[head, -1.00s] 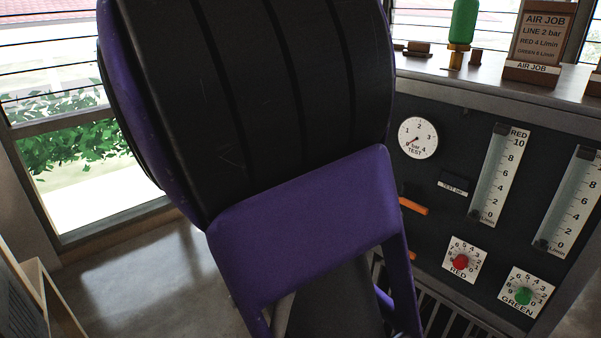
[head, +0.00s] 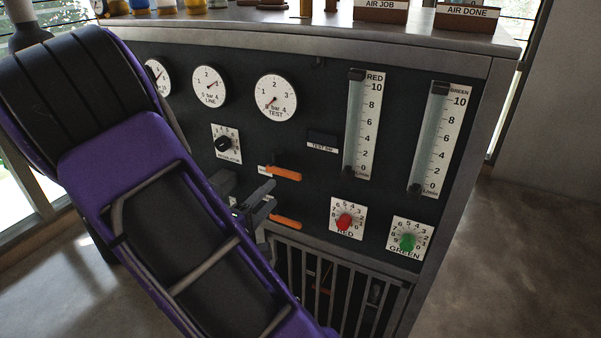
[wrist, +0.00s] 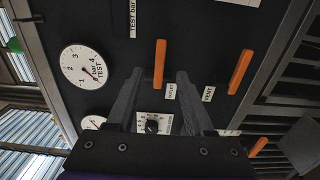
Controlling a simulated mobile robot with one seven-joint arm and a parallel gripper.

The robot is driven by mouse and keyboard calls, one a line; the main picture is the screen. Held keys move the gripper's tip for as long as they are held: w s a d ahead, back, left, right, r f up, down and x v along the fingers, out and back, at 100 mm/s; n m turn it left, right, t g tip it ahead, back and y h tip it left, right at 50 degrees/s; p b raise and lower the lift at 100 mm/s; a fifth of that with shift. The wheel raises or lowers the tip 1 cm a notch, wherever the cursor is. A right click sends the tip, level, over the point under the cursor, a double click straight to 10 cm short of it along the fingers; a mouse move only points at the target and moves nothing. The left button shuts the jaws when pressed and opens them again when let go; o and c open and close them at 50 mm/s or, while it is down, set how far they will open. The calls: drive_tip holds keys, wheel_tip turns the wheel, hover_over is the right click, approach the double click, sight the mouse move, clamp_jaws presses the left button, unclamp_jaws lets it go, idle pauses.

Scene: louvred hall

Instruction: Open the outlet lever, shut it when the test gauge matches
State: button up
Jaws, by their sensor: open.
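The outlet lever (head: 284,173) is an orange bar lying sideways on the dark panel; in the wrist view the orange bar (wrist: 160,64) stands by the OUTLET label. My gripper (head: 268,198) is open and empty, just in front of the panel. In the wrist view its fingers (wrist: 160,76) point at the panel, with the outlet lever showing between the tips; I cannot tell whether they touch it. The test gauge (head: 276,98) is a round white dial, its needle near 0; it also shows in the wrist view (wrist: 84,67).
The vent lever (head: 285,221), also orange, lies below; it shows in the wrist view (wrist: 240,72). A black regulator knob (head: 223,143), line gauge (head: 210,86), red knob (head: 344,222), green knob (head: 408,242) and two flow tubes (head: 355,125) share the panel. A grille (head: 335,280) is underneath.

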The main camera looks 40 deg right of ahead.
sight(289, 176)
drive_tip(key=x, duration=0.8)
drive_tip(key=shift+w+d+p, duration=0.1)
drive_tip(key=shift+d+p, duration=0.05)
drive_tip(key=shift+p, duration=0.2)
drive_tip(key=shift+b+x, duration=0.45)
drive_tip(key=shift+x, duration=0.4)
clamp_jaws()
idle(0.7)
